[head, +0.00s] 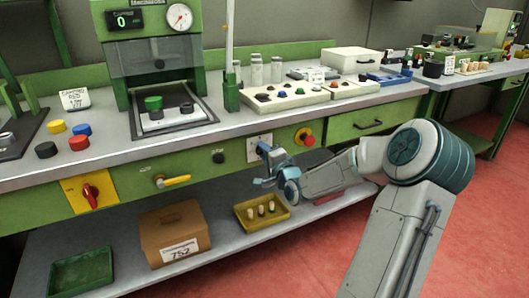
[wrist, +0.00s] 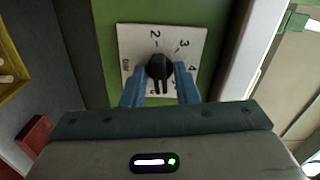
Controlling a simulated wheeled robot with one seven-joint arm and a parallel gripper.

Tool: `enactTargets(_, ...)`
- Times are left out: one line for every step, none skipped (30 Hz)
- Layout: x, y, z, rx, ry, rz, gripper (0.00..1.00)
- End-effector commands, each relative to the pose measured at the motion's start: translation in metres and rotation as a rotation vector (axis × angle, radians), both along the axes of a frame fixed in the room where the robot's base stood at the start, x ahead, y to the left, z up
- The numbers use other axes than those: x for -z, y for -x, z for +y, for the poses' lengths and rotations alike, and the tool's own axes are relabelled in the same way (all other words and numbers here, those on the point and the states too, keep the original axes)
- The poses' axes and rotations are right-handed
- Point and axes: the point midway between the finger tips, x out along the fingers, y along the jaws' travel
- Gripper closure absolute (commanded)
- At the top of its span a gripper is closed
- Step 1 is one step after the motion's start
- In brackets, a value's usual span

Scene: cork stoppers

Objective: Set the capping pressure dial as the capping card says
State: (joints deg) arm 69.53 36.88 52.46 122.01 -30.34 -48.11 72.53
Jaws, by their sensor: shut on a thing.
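The capping pressure dial shows in the wrist view as a black knob (wrist: 159,67) on a white square plate (wrist: 191,40) with printed numbers, among them 2, 3 and 4. My gripper (wrist: 160,82) has its two blue fingers on either side of the knob, shut on it. I cannot tell for sure which mark the knob points to. In the head view the plate (head: 259,142) is on the green bench front, and my gripper (head: 263,166) is at it, hiding part of it. The capping card (head: 75,98) stands at the back left of the bench; its small writing is hard to read.
A yellow lever (head: 174,181), a red rotary switch (head: 91,192) and a red button (head: 306,138) are on the bench front. The capping machine (head: 156,62) stands above. On the lower shelf are a cardboard box (head: 170,232) and a yellow tray of corks (head: 280,219).

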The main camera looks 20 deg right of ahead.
Motion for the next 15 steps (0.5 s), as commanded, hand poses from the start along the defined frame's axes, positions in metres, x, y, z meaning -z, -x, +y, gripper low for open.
enactTargets(-0.0005,-0.0001,0.0014,-0.003,0.045,0.0,0.96)
enactTargets(-0.0003,0.0,0.0009,-0.002,0.074,-0.001,0.96)
enactTargets(0.0,-0.0001,0.0012,-0.002,0.111,-0.003,0.96)
enactTargets(0.0,-0.0002,0.0014,-0.003,0.141,-0.004,0.96)
enactTargets(0.0002,0.0,0.001,-0.002,0.17,-0.004,0.96)
enactTargets(0.0003,-0.0001,0.0012,-0.002,0.208,-0.006,0.96)
enactTargets(0.0006,-0.0001,0.0012,-0.002,0.236,-0.007,0.96)
enactTargets(0.0009,-0.0001,0.0011,-0.002,0.265,-0.008,0.96)
enactTargets(0.0009,-0.0001,0.0011,-0.002,0.303,-0.01,0.96)
enactTargets(0.0008,0.0,0.001,-0.002,0.331,-0.011,0.96)
enactTargets(0.0008,-0.0001,0.0014,-0.002,0.361,-0.012,0.96)
enactTargets(0.0013,0.0,0.001,-0.002,0.398,-0.013,0.96)
enactTargets(0.0016,0.0,0.001,-0.002,0.426,-0.014,0.96)
enactTargets(0.0015,-0.0001,0.0016,-0.003,0.456,-0.015,0.96)
enactTargets(0.0017,0.0,0.0012,-0.002,0.494,-0.016,0.96)
